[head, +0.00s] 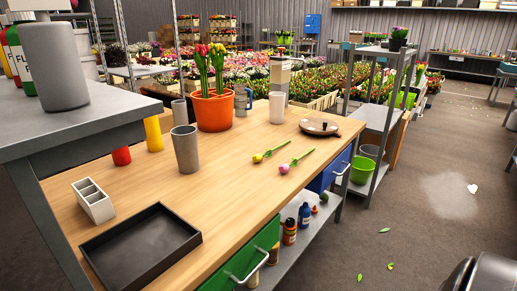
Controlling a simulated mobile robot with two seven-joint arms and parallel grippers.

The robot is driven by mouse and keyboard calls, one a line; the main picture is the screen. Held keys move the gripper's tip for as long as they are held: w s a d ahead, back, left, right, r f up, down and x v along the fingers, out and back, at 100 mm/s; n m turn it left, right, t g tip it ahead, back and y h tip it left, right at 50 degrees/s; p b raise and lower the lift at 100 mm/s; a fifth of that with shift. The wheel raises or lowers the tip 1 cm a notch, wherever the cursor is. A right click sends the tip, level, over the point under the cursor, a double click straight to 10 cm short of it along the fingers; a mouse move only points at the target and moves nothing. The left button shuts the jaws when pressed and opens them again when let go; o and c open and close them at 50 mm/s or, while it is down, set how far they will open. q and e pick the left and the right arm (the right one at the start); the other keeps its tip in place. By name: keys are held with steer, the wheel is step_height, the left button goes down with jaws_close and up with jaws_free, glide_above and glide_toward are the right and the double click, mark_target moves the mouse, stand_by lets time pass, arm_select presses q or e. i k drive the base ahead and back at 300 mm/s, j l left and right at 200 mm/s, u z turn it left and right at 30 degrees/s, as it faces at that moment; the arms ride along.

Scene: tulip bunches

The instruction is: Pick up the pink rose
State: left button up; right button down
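The pink rose (285,168) lies on the wooden workbench (235,200), near its right side. Its green stem points up and to the right. A yellow flower (257,158) with a green stem lies beside it, a little farther left and back, roughly parallel. The two flowers are apart. Neither of my grippers shows in the head view.
An orange pot of tulips (214,112), a grey vase (185,149), a black tray (140,247) and a white divided holder (93,201) stand on the bench. A round brown object (319,127) lies behind the flowers. The wood around the flowers is clear.

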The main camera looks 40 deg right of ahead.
mark_target(283, 167)
steer(key=l+u, duration=0.4)
steer(key=l, duration=1.8)
